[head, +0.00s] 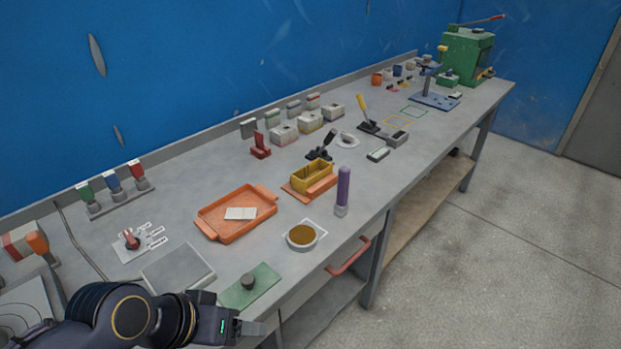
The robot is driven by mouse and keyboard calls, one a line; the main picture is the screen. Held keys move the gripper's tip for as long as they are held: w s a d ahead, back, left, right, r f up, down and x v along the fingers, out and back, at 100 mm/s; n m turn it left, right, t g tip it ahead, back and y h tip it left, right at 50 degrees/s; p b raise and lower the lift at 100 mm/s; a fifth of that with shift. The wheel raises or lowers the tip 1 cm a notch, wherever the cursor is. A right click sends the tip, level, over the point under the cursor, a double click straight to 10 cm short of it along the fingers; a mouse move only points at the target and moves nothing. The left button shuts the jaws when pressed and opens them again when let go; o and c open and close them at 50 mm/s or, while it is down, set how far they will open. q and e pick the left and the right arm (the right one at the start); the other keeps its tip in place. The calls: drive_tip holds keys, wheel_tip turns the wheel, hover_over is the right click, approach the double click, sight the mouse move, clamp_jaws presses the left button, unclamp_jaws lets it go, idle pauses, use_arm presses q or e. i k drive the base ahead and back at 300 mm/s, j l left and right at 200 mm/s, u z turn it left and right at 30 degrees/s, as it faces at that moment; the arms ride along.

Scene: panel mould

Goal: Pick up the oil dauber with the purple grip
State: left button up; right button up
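The oil dauber has a purple grip (344,186) and a pale grey lower end (341,211). It stands upright on the grey bench, near the front edge, right of a yellow box and behind a round dish of brown liquid. My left gripper (252,329) is at the bottom of the head view, by the bench's front edge and well short of the dauber. It touches nothing that I can see. Its fingers are seen edge-on and overlap, so their opening is unclear. My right gripper is not in view.
The brown-filled dish (302,236) and a green plate with a dark knob (249,282) lie between my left gripper and the dauber. An orange tray (205,222) and a yellow box (299,176) are to the left. A red handle (350,257) projects from the bench front.

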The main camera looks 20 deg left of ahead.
sight(342, 206)
drive_tip(key=i+l+z, duration=0.1)
drive_tip(key=i, duration=0.3)
drive_tip(key=i+l, duration=0.3)
drive_tip(key=i, duration=0.15)
drive_tip(key=k+z, duration=0.05)
